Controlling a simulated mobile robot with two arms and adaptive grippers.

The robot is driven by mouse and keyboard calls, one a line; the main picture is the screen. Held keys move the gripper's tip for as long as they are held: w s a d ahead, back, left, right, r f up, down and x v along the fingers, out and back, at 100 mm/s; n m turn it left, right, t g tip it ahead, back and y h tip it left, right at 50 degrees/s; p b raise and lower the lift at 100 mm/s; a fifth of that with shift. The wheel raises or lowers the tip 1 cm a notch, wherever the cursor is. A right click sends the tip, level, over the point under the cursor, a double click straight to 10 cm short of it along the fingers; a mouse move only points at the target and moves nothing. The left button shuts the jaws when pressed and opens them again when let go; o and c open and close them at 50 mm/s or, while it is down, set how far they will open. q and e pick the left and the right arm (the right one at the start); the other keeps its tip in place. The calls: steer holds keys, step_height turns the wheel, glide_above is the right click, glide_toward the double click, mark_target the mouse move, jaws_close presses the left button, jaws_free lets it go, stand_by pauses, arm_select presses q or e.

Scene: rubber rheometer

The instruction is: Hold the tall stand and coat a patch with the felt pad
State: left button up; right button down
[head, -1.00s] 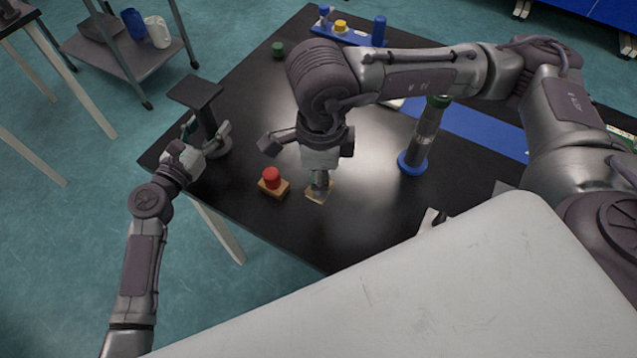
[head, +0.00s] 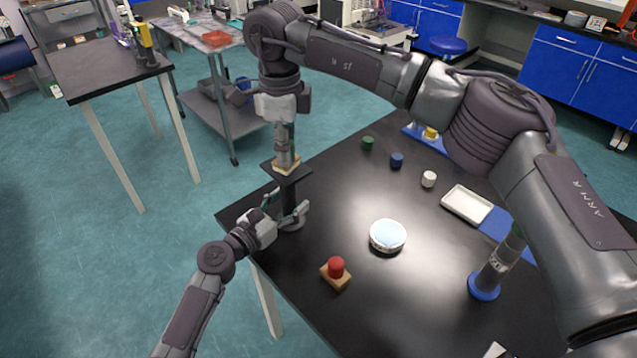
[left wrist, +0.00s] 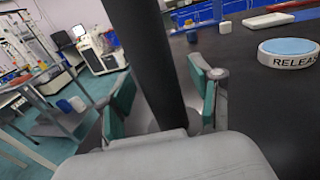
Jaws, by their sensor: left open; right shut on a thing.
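The tall stand (head: 291,207) is a black column with a flat dark top plate (head: 275,172), upright at the table's left corner. My left gripper (head: 284,209) is open, its fingers on either side of the column. In the left wrist view the column (left wrist: 152,55) rises between the green-lined fingers, with gaps visible. My right gripper (head: 284,143) is shut on the felt pad (head: 287,164), a small tan block, over the top plate. I cannot tell whether it touches the plate. A round white dish with a pale blue top (head: 387,235), lettered "RELEAS…", sits on the table.
A red knob on a wooden block (head: 336,272) stands near the front edge. Green (head: 368,143), blue (head: 397,160) and white (head: 429,179) small cylinders, a white tray (head: 467,204) and a grey cylinder on a blue base (head: 494,267) stand farther right.

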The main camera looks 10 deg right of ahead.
mark_target(296, 158)
steer(key=w+a+r+m, duration=0.2)
steer(key=w+r+m, duration=0.1)
steer(key=w+r, duration=0.2)
steer(key=shift+w+a+r, duration=0.15)
steer(key=shift+w+a, duration=0.15)
steer(key=shift+w, duration=0.15)
steer(key=shift+f, duration=2.95)
steer(key=shift+f, duration=1)
steer(key=shift+s+d+r, duration=0.15)
steer(key=shift+s+d, duration=1.05)
steer(key=shift+s, duration=0.2)
steer(key=shift+s+d, duration=0.55)
steer(key=shift+s, duration=0.25)
steer(key=shift+s+d, duration=0.5)
steer(key=shift+s, duration=0.3)
steer(key=shift+f, duration=0.2)
steer(key=shift+a, duration=0.1)
